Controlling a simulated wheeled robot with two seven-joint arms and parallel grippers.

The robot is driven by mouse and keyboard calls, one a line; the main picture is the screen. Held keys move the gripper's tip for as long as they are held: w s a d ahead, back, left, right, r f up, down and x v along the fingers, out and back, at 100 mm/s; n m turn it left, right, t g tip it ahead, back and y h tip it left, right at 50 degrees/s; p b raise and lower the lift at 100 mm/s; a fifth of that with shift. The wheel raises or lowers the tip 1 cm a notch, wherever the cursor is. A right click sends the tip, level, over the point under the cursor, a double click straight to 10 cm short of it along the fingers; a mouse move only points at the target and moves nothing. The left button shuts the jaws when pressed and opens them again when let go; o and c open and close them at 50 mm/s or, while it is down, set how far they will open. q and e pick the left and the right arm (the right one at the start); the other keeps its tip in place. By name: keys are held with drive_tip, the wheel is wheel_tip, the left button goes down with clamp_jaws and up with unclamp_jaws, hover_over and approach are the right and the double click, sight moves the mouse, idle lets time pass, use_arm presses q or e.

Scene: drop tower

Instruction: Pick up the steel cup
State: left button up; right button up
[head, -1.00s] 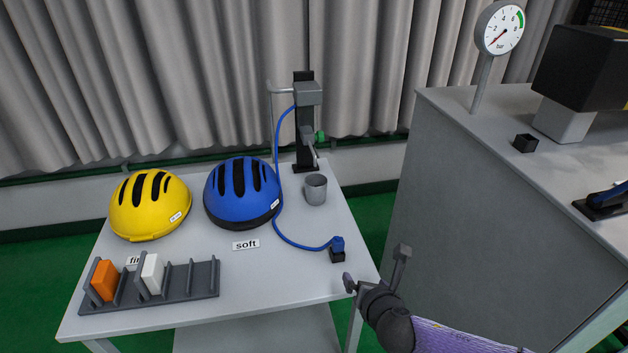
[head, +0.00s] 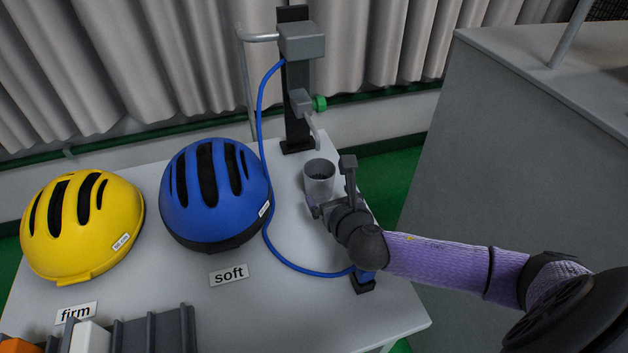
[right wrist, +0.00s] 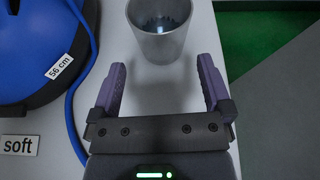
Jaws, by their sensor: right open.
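The steel cup (head: 319,181) is a grey open-topped cylinder standing upright on the table in front of the black stand. In the right wrist view the cup (right wrist: 160,32) is at the top, just beyond and between the fingertips. My right gripper (head: 331,183) is open and empty, close to the near side of the cup. In the right wrist view its purple-padded fingers (right wrist: 162,75) point at the cup, with a gap of bare table between. My left gripper is not in view.
A blue helmet (head: 213,192) and a yellow helmet (head: 80,225) sit left of the cup. A blue hose (head: 266,215) runs close by from the black stand (head: 297,105). A grey cabinet (head: 510,150) stands at the right, beyond a gap.

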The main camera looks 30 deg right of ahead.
sight(324, 189)
drive_tip(key=b+x, duration=0.2)
drive_tip(key=x, duration=0.1)
drive_tip(key=f+b+x, duration=0.1)
drive_tip(key=b+x, duration=0.1)
drive_tip(key=x, duration=0.2)
drive_tip(key=shift+s+d, duration=0.1)
drive_tip(key=shift+r, duration=0.1)
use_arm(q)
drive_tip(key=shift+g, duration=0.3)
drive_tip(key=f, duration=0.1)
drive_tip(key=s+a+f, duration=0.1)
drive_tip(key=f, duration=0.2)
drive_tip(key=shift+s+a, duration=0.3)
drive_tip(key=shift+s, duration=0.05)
use_arm(e)
drive_tip(key=shift+r, duration=0.1)
drive_tip(key=shift+c, duration=0.3)
drive_tip(key=c, duration=0.7)
drive_tip(key=shift+c, duration=1.4)
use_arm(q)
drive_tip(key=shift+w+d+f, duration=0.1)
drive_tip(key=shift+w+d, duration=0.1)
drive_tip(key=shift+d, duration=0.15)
use_arm(e)
drive_tip(key=shift+c, duration=0.2)
